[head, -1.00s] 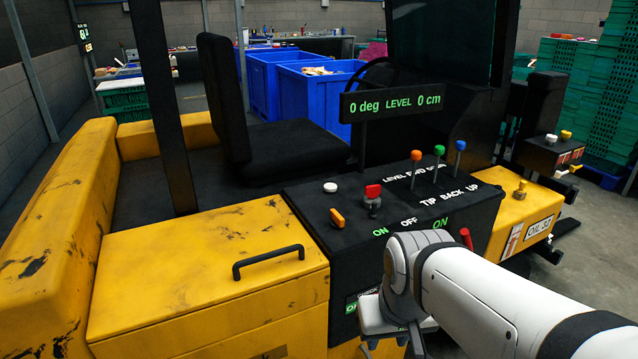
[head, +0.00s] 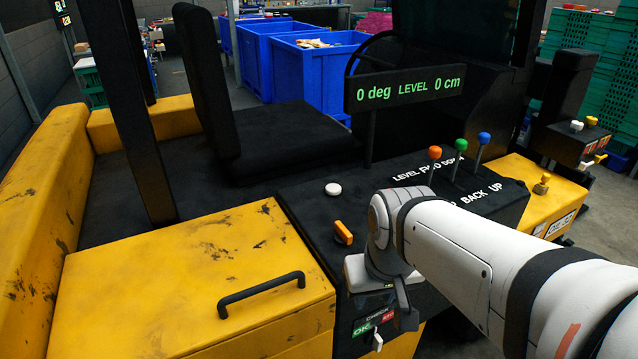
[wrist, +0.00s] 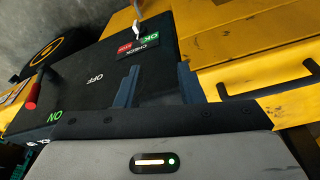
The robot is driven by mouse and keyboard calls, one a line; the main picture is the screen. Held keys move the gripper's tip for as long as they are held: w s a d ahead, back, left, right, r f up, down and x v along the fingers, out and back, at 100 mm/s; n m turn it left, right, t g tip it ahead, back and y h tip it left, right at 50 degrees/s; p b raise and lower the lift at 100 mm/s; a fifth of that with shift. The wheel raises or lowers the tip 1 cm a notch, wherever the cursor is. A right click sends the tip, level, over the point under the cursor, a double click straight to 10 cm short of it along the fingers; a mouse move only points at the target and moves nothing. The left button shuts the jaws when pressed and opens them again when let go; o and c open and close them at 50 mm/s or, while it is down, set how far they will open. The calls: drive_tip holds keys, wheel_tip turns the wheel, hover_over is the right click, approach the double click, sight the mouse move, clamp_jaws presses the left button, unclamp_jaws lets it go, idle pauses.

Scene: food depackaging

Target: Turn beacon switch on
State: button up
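No label reading "beacon" is legible, so I cannot tell which control is the beacon switch. An orange knob (head: 343,232) stands on the black console, left of my arm, with a white round button (head: 332,189) behind it. A check panel (head: 372,322) with green OK and red labels is on the console's front, with a white toggle (head: 377,341). The toggle also shows in the wrist view (wrist: 138,32). My gripper (wrist: 158,82) is open and empty, its fingers apart over the console by the OFF label (wrist: 95,78). My arm hides part of the console top.
Orange, green and blue levers (head: 460,146) rise behind my arm. A level display (head: 404,90) stands above the console. A yellow lid (head: 200,260) with a black handle (head: 262,287) lies to the left. A red lever (wrist: 31,104) shows at left in the wrist view.

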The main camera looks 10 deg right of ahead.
drive_tip(key=w+r+n+g, duration=0.1)
drive_tip(key=w+r, duration=0.3)
drive_tip(key=w, duration=0.4)
drive_tip(key=r+n+g, duration=0.1)
drive_tip(key=n+g, duration=0.1)
hover_over(344, 228)
drive_tip(key=shift+s, duration=0.35)
drive_tip(key=shift+w+f, duration=0.15)
drive_tip(key=shift+w, duration=0.2)
drive_tip(key=shift+f, duration=0.3)
wheel_tip(344, 228, down, 7)
drive_tip(key=shift+r, duration=0.1)
drive_tip(key=shift+c, duration=0.2)
clamp_jaws()
